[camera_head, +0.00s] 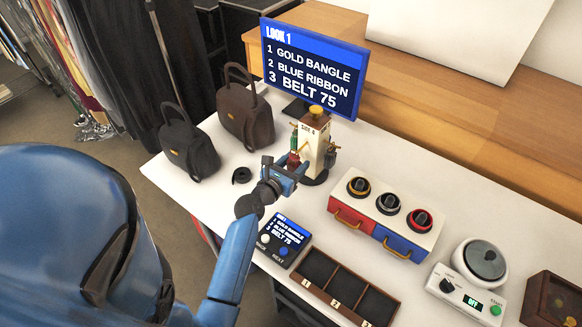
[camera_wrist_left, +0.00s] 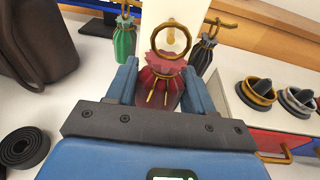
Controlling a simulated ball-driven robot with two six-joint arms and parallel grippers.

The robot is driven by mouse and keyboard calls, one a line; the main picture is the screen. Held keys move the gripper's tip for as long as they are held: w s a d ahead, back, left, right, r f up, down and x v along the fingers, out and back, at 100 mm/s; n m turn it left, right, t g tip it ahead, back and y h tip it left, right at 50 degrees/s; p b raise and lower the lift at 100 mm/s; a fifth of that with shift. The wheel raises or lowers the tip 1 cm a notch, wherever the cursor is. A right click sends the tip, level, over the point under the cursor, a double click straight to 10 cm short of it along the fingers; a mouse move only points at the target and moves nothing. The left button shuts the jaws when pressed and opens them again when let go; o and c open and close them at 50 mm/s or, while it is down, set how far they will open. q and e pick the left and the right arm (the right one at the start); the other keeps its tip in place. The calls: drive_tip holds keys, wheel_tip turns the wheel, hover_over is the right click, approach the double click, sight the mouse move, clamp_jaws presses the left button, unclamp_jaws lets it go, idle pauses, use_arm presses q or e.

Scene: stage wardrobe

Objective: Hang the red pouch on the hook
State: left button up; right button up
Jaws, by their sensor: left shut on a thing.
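The red pouch (camera_wrist_left: 158,86) is between the fingers of my left gripper (camera_wrist_left: 162,90), which is shut on it. Its brass ring (camera_wrist_left: 170,38) stands up above the pouch, in front of the cream post. In the head view my left gripper (camera_head: 292,172) is at the near side of the cream post (camera_head: 315,145), with a little of the red pouch (camera_head: 293,161) showing. A green pouch (camera_wrist_left: 125,40) hangs on the post's left hook and a dark pouch (camera_wrist_left: 203,52) on its right hook. My right gripper is not in view.
Two dark handbags (camera_head: 245,115) stand left of the post, near a rolled black belt (camera_head: 241,175). A screen (camera_head: 314,68) stands behind. A red and blue drawer box (camera_head: 385,218), a sectioned tray (camera_head: 335,285) and a control panel (camera_head: 284,240) are at the front and right.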

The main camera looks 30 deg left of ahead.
use_arm(q)
drive_tip(key=w, duration=0.3)
drive_tip(key=shift+d+f, duration=0.25)
drive_tip(key=shift+f, duration=0.1)
idle(0.8)
drive_tip(key=o, duration=1.1)
drive_tip(key=shift+a+f, duration=0.15)
drive_tip(key=shift+s+f, duration=0.1)
drive_tip(key=shift+s, duration=0.05)
